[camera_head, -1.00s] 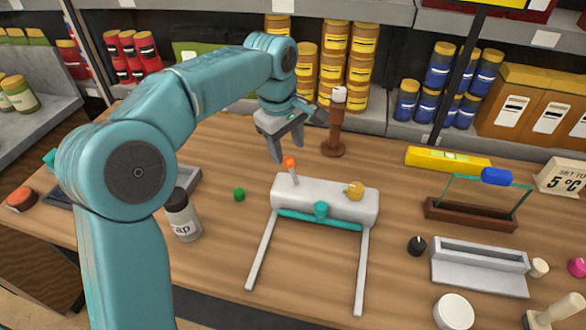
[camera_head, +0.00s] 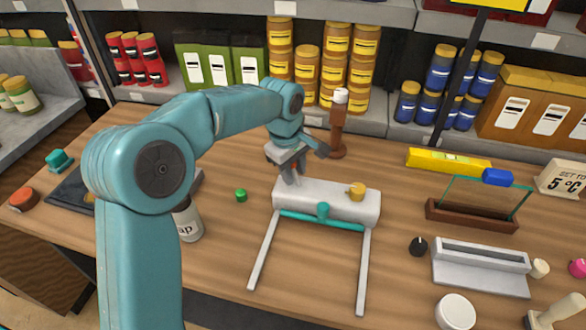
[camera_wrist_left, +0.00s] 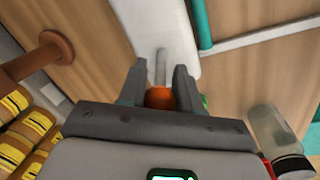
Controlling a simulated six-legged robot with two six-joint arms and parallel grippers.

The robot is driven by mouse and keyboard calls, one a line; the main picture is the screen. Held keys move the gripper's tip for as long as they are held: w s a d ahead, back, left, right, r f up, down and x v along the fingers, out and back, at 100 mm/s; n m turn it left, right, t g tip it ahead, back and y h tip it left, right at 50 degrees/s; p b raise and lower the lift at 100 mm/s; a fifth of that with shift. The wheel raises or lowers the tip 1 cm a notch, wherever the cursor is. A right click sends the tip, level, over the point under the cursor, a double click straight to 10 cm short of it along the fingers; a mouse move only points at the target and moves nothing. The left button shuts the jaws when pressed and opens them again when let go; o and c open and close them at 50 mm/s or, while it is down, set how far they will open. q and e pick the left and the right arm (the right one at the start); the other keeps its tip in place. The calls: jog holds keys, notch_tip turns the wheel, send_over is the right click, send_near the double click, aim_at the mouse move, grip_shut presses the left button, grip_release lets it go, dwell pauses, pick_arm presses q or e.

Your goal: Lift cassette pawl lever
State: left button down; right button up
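The cassette is a pale grey block (camera_head: 325,200) with a teal bar, two long legs and a yellow knob (camera_head: 357,189). Its pawl lever is a thin grey stem (camera_wrist_left: 160,67) with an orange tip (camera_wrist_left: 159,97), seen in the left wrist view. My left gripper (camera_head: 291,179) is at the left end of the block, with its fingers down around the lever. In the wrist view, my left gripper (camera_wrist_left: 160,80) has one finger on each side of the lever, with gaps beside the stem. My right gripper is not in view.
A brown post (camera_head: 338,125) stands just behind the gripper. A black knob (camera_head: 418,246) and a grey slotted holder (camera_head: 480,268) lie to the right. Wood around the legs is clear.

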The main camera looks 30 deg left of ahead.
pick_arm(q)
jog(key=shift+a+f+h, duration=0.15)
jog(key=shift+a+h, duration=0.2)
jog(key=shift+h, duration=0.45)
jog(key=c, duration=0.9)
grip_release()
jog(key=shift+s, duration=0.1)
jog(key=shift+o, duration=0.2)
jog(key=v, duration=1.6)
jog(key=shift+s+p, duration=0.2)
jog(key=shift+p, duration=0.25)
